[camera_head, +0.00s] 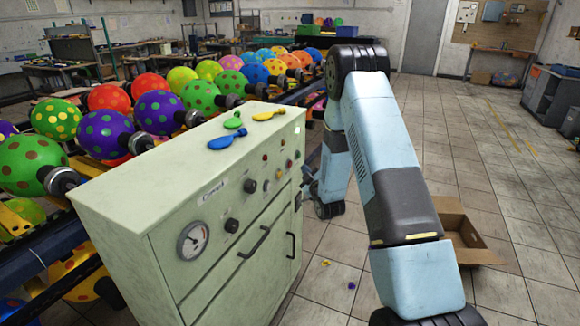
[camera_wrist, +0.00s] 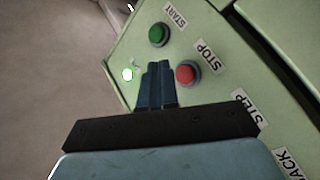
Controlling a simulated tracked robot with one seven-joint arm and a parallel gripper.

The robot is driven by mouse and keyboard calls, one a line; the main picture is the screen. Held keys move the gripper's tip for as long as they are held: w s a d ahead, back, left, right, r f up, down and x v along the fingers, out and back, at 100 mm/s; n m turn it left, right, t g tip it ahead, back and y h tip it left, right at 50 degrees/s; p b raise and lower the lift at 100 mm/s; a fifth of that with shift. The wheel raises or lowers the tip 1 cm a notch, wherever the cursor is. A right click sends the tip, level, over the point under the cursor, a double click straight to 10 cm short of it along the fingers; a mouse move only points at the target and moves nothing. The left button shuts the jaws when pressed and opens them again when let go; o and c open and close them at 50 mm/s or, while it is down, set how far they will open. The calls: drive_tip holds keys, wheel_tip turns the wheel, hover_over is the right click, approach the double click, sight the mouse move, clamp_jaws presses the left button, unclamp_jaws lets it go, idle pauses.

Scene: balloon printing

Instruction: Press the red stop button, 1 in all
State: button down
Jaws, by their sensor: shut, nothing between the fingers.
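In the wrist view, the red stop button (camera_wrist: 187,74) sits in a grey ring on the pale green panel (camera_wrist: 220,30), beside the STOP label. My gripper (camera_wrist: 158,66) is shut and empty. The green START button (camera_wrist: 158,35) is above the fingertips. In the head view, the pale green cabinet (camera_head: 130,215) stands left of my arm; I cannot single out the stop button there, and my fingertips are hidden.
A lit round lamp (camera_wrist: 128,74) is left of my fingers, and STEP (camera_wrist: 250,106) and BACK labels lie lower right. Deflated balloons (camera_head: 225,140) lie on the cabinet. Rows of spotted balloons (camera_head: 106,134) stand behind it. An open cardboard box (camera_head: 450,222) is on the floor.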

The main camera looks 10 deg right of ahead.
drive_tip(key=shift+s+d, duration=0.7)
drive_tip(key=shift+d, duration=0.3)
drive_tip(key=s+r+m+g+h, duration=0.1)
drive_tip(key=s+r+m+g, duration=0.3)
drive_tip(key=r, duration=0.7)
drive_tip(key=s+r+m+g+h, duration=0.2)
drive_tip(key=s+r, duration=0.5)
drive_tip(key=r, duration=0.5)
drive_tip(key=s+r+m+g, duration=0.2)
drive_tip(key=s+r+g, duration=0.1)
drive_tip(key=s, duration=1.5)
drive_tip(key=s+a+r+m+g, duration=0.1)
drive_tip(key=s+r+m+g, duration=0.2)
drive_tip(key=s, duration=1.4)
drive_tip(key=shift+s+a+r+g, duration=0.25)
drive_tip(key=shift+s+r+g, duration=0.2)
drive_tip(key=shift+r, duration=0.2)
drive_tip(key=c, duration=1.8)
unclamp_jaws()
drive_tip(key=shift+w, duration=0.1)
drive_tip(key=shift+c, duration=0.2)
